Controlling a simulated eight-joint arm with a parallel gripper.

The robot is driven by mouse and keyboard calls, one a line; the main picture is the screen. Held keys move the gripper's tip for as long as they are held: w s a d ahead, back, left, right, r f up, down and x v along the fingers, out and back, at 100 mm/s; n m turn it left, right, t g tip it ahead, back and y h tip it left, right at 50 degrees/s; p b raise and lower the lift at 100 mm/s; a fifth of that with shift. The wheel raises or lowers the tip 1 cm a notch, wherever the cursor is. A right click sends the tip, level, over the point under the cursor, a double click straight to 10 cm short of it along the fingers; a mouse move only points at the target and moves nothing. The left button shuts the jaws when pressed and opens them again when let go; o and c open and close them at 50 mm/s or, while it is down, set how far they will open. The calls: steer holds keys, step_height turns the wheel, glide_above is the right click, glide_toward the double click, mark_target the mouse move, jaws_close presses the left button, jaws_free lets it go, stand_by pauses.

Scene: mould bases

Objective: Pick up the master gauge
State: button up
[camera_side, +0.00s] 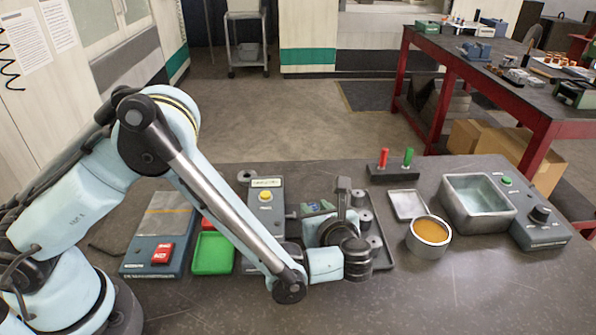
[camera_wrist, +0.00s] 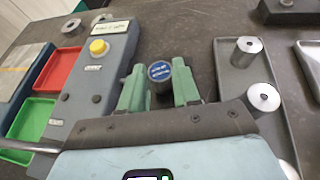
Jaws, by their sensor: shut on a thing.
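The master gauge is a short dark grey cylinder (camera_wrist: 159,72) with a round blue label on top; the small lettering is hard to read. In the wrist view it stands upright between the two green fingers of my gripper (camera_wrist: 159,88), which is shut on it. In the side view my gripper (camera_side: 318,208) is at the middle of the bench, behind the wrist, and the gauge is mostly hidden there. I cannot tell whether the gauge touches the bench.
A grey box with a yellow button (camera_wrist: 98,47) stands left of the gripper, and a grey tray with metal cylinders (camera_wrist: 232,75) lies close on the right. Red (camera_wrist: 60,70) and green (camera_wrist: 20,115) trays are further left. A cup (camera_side: 428,240) and basin (camera_side: 478,203) stand at right.

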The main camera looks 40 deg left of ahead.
jaws_close()
steer(key=shift+r, duration=0.15)
steer(key=shift+r, duration=0.5)
steer(key=r, duration=0.3)
steer(key=shift+s+d+r, duration=0.15)
steer(key=shift+s+d, duration=0.05)
steer(key=s+a+r+v, duration=0.1)
steer(key=s+a+v, duration=0.1)
steer(key=v, duration=1)
steer(key=f, duration=0.1)
steer(key=w+f, duration=0.1)
steer(key=f, duration=0.1)
steer(key=d+f, duration=0.1)
steer(key=shift+w+d+f, duration=0.1)
steer(key=shift+w+f, duration=0.1)
steer(key=shift+w, duration=0.2)
steer(key=shift+f, duration=3.05)
